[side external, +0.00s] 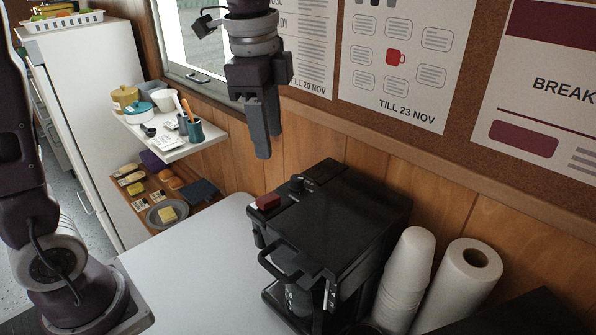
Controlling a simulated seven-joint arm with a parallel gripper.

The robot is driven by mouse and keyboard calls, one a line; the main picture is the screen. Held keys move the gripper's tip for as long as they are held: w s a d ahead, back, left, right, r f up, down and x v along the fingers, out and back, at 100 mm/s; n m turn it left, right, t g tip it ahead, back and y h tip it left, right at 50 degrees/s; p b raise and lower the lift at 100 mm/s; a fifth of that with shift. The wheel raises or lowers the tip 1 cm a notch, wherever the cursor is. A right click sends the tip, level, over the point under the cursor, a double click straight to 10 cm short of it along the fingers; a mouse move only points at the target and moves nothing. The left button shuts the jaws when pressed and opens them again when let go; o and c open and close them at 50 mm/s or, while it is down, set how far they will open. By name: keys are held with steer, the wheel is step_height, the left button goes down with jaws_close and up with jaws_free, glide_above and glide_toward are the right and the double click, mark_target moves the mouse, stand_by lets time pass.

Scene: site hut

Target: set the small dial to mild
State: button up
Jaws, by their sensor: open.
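A black coffee machine (335,215) stands on the pale table against the wood wall. A small dark knob (296,183), which looks like the small dial, sits on its top near the back left edge. Its setting and any markings are too small to read. A red block-like switch (267,202) sits at the machine's left top edge, near the knob. My gripper (262,150) hangs pointing down, above and a little left of the knob in the picture, clear of the machine. It is open and holds nothing visible.
A stack of white cups (408,275) and a paper roll (468,280) stand right of the machine. The table (195,280) is bare to its left. A small shelf (190,150) with pots and a white fridge (90,70) are further back. Posters hang on the wall.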

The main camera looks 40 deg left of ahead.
mark_target(298, 178)
steer(key=w+f+m, duration=0.1)
steer(key=w, duration=0.1)
steer(key=w+f+m+g, duration=0.1)
steer(key=w, duration=0.1)
steer(key=w+d+f+m, duration=0.1)
steer(key=shift+w+f+m, duration=0.2)
steer(key=shift+w+m, duration=0.1)
steer(key=shift+w, duration=0.1)
step_height(298, 178, down, 7)
steer(key=shift+r, duration=0.1)
jaws_close()
